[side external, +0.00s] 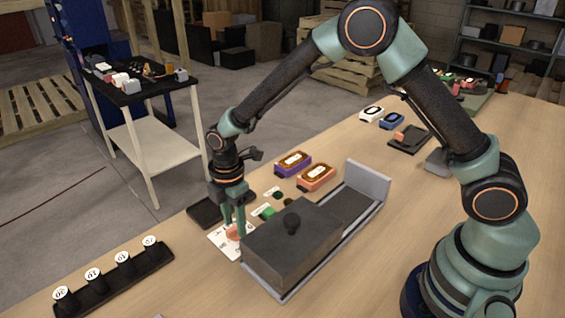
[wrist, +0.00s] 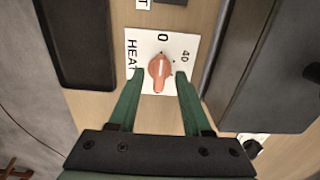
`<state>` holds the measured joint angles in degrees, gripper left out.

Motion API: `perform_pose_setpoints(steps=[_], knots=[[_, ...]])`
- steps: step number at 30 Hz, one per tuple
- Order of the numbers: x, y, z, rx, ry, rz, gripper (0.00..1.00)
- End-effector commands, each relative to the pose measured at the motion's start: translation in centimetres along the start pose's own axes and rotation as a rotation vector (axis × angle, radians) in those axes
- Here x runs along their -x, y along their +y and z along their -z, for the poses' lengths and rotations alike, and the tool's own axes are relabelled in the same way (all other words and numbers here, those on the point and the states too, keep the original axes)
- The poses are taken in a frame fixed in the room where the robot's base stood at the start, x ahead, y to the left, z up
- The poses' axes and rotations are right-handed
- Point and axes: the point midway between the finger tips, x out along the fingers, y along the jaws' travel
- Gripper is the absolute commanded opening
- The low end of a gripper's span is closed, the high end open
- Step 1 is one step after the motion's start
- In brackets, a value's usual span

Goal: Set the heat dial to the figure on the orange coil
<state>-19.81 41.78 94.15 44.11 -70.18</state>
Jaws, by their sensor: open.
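The heat dial (wrist: 160,69) is a salmon-orange knob on a white plate (wrist: 143,45) marked HEAT, 0 and 40. In the side external view the dial (side external: 232,232) sits low at the near end of the dark box. My gripper (wrist: 158,76) is open, with one green finger on each side of the knob; I cannot tell whether they touch it. My gripper (side external: 234,229) points straight down in the side view. The orange coil (side external: 316,178) lies on the table behind, with a white label whose figure is too small to read. The knob's exact setting is unclear.
A dark lidded box (side external: 290,243) on the conveyor (side external: 345,205) stands close right of my gripper. A purple coil (side external: 292,164) lies beside the orange one. A black rack (side external: 115,282) with several numbered pieces stands front left. A black tray (side external: 205,212) lies behind the dial plate.

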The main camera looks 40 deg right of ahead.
Motion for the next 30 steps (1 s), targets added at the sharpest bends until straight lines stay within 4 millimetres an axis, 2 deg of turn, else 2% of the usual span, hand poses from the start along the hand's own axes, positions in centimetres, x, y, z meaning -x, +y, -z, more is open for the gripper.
perform_pose_setpoints(steps=[10, 11, 12, 14, 15, 23, 30], knots=[[-0.42, 0.03, 0.01, 0.000, 0.000, -0.001, 0.49], [-0.42, 0.02, 0.01, 0.000, 0.000, -0.001, 0.41], [-0.41, 0.02, 0.01, 0.000, 0.000, -0.001, 0.26], [-0.41, 0.02, 0.01, 0.000, 0.000, -0.001, 0.03], [-0.40, 0.02, 0.01, 0.000, 0.000, -0.001, 0.00], [-0.39, 0.01, 0.01, -0.010, 0.000, 0.000, 0.00], [-0.37, 0.01, 0.02, -0.094, 0.000, 0.000, 0.00]])
